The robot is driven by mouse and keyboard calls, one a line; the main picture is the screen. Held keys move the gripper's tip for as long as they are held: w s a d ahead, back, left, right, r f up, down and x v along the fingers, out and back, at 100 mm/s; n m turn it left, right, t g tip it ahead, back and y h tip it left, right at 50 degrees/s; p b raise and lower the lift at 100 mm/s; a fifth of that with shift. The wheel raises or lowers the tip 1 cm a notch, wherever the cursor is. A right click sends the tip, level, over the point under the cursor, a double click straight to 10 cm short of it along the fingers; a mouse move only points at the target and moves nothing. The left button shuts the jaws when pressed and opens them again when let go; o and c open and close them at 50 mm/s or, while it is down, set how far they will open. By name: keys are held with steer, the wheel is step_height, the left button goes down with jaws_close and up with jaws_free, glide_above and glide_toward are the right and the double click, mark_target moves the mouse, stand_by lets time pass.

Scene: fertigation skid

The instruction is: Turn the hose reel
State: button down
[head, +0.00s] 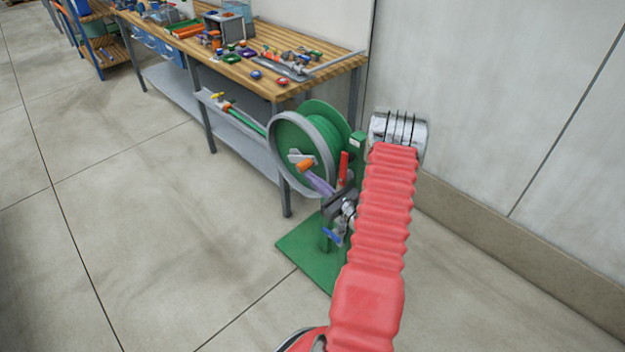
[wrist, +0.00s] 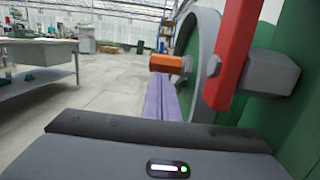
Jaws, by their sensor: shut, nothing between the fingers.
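The hose reel (head: 331,125) is a green drum with grey rims on a green stand beside the workbench. Its crank has an orange handle (head: 305,165) on the side facing me. In the wrist view the orange handle (wrist: 166,63) sticks out to the left, just beyond my fingertips. My gripper (head: 311,176) has purple fingers, shut and empty, pointing at the crank; they also show in the wrist view (wrist: 164,82). I cannot tell whether they touch the handle. A red lever (head: 343,166) on the stand is close to my gripper; it looms large in the wrist view (wrist: 231,50).
A wooden-topped workbench (head: 345,66) with several tools and fittings stands behind the reel. A green hose wand (head: 236,113) with a yellow tip lies by its lower shelf. A white wall (head: 490,90) is on the right. The floor (head: 150,240) at left is clear.

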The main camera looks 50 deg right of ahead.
steer(key=shift+f, duration=0.1)
steer(key=s+f, duration=0.6)
steer(key=s, duration=0.5)
steer(key=shift+s+a+f, duration=0.15)
steer(key=shift+s+a, duration=0.1)
steer(key=shift+a, duration=0.05)
